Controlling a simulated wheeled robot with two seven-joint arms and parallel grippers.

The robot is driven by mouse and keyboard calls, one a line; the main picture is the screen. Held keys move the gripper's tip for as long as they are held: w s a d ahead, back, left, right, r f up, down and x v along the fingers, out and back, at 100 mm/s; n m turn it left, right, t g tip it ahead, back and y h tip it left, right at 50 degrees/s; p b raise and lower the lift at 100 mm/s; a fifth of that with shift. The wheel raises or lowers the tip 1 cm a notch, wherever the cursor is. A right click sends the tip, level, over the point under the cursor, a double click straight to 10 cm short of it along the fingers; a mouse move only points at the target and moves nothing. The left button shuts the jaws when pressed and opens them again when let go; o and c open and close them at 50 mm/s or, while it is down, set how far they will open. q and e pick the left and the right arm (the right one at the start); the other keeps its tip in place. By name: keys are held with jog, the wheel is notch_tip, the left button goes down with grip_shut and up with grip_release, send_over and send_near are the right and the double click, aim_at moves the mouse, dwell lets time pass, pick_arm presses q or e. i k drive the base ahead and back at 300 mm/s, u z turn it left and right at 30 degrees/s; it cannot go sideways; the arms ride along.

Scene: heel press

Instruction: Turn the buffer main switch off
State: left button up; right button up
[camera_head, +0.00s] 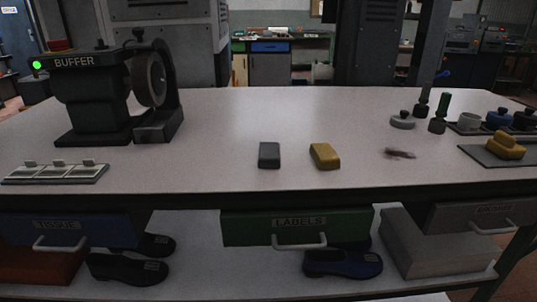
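The buffer (92,95), a dark machine with "BUFFER" on its front, stands at the left of the table. A grey wheel (149,79) is on its right side. A round green light (37,65) glows at its left end. A small dark knob-like part (100,45) sits on top; I cannot tell whether it is the main switch or how it is set. Neither of my grippers is in view.
A panel with three pale plates (55,173) lies at the table's front left. A grey block (269,155) and a yellow block (325,156) lie mid-table. Jars and tools (470,122) stand at right. Drawers (300,226) and shoes (342,263) are below. The table's back middle is clear.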

aim_at(58, 45)
jog(key=u, duration=0.15)
jog(key=i, duration=0.2)
jog(key=u, duration=0.85)
